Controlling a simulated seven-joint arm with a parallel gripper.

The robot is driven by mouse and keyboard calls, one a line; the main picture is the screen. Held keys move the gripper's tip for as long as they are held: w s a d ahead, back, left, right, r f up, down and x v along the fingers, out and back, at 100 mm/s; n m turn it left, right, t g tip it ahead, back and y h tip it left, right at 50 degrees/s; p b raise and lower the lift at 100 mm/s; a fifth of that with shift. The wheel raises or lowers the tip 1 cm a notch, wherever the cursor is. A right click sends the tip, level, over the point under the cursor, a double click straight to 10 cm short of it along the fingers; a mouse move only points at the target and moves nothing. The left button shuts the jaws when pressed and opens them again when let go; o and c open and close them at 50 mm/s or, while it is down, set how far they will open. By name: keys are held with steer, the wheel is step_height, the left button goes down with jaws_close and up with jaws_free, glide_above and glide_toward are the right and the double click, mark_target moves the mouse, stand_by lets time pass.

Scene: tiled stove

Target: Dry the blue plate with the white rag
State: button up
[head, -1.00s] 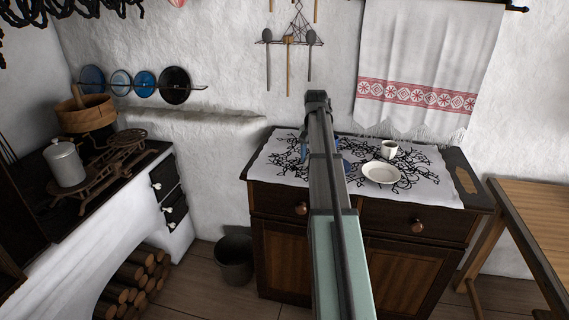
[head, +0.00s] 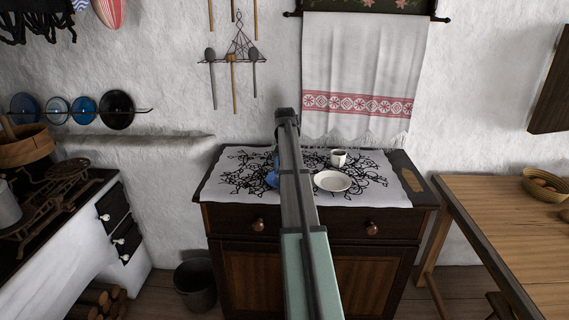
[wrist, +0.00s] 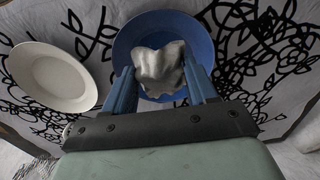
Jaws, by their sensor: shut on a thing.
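The blue plate (wrist: 165,22) lies on the patterned cloth under my gripper in the wrist view. The white rag (wrist: 160,68) is a small crumpled piece between the fingers, in front of the plate's middle. My gripper (wrist: 158,74) is shut on the rag with its two blue fingers. I cannot tell whether the rag touches the plate. In the head view a bit of blue (head: 272,178) shows beside my arm, which hides most of that spot; I cannot tell if it is plate or finger.
A white plate (head: 332,181) and a white cup (head: 338,158) stand to the right on the cabinet (head: 232,218). A fringed towel (head: 365,65) hangs on the wall behind. The stove (head: 120,225) is at left, a wooden table (head: 500,210) at right, a bucket (head: 195,288) on the floor.

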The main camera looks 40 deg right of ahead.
step_height(320, 180, down, 3)
steer(key=shift+f, duration=0.15)
steer(key=shift+w+d+f, duration=0.5)
steer(key=shift+w+f, duration=0.05)
steer(key=shift+f, duration=0.15)
steer(key=shift+c, duration=0.5)
steer(key=shift+w+d, duration=0.8)
steer(key=s+a, duration=0.3)
steer(key=shift+f, duration=0.1)
steer(key=shift+w+d+r, duration=0.15)
steer(key=shift+r, duration=3.95)
steer(key=shift+f, duration=0.15)
